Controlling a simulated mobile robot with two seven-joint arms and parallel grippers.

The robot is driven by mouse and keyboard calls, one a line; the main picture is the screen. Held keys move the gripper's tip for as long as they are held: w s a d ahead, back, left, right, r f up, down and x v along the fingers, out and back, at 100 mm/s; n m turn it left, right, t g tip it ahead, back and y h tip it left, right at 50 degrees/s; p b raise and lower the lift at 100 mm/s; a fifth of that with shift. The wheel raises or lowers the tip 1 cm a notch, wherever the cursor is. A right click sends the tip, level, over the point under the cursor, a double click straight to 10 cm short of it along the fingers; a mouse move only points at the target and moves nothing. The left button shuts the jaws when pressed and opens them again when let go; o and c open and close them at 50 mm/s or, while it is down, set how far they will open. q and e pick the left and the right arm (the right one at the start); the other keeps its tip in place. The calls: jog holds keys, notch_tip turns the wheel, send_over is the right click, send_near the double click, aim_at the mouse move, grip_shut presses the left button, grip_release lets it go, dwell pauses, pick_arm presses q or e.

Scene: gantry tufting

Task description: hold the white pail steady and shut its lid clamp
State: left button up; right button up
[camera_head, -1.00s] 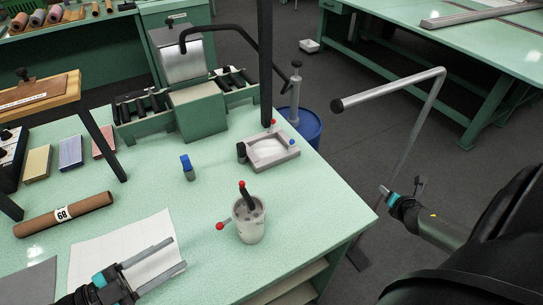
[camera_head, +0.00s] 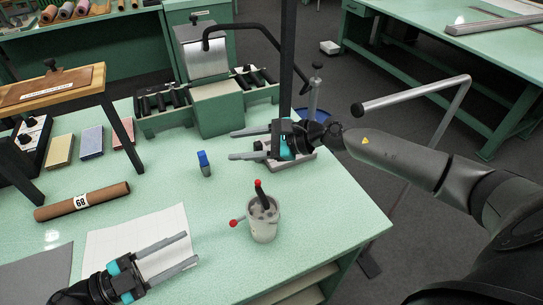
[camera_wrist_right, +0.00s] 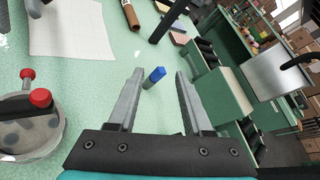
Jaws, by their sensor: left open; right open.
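The white pail (camera_head: 263,228) stands upright on the green table near its front right edge. A dark handle with a red tip (camera_head: 257,183) rises from its top, and a red ball (camera_head: 233,223) sticks out to its left. The pail also shows at the left edge of the right wrist view (camera_wrist_right: 32,140). I cannot tell the clamp's exact state. My left gripper (camera_head: 192,248) is open and empty over the white paper, left of the pail and apart from it. My right gripper (camera_head: 231,145) is open and empty, behind the pail and above the table, fingers pointing left.
A small blue-capped bottle (camera_head: 204,164) stands left of my right gripper's tips; it also shows between the fingers in the right wrist view (camera_wrist_right: 153,77). A grey tray (camera_head: 296,164) is partly hidden under my right gripper. A brown roll (camera_head: 82,201) lies left. A bent metal bar (camera_head: 415,94) rises beyond the right edge.

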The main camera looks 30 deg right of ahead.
jog(key=s+a+r+n+g, duration=0.7)
jog(key=s+a+n, duration=0.3)
jog(key=n, duration=0.1)
jog(key=n+t+h, duration=0.1)
jog(key=n+h, duration=0.8)
jog(key=h, duration=0.1)
send_near(262, 195)
jog(key=x, duration=1)
jog(key=shift+w+f, duration=0.1)
jog(key=shift+f, duration=0.25)
jog(key=shift+c, duration=0.3)
grip_shut()
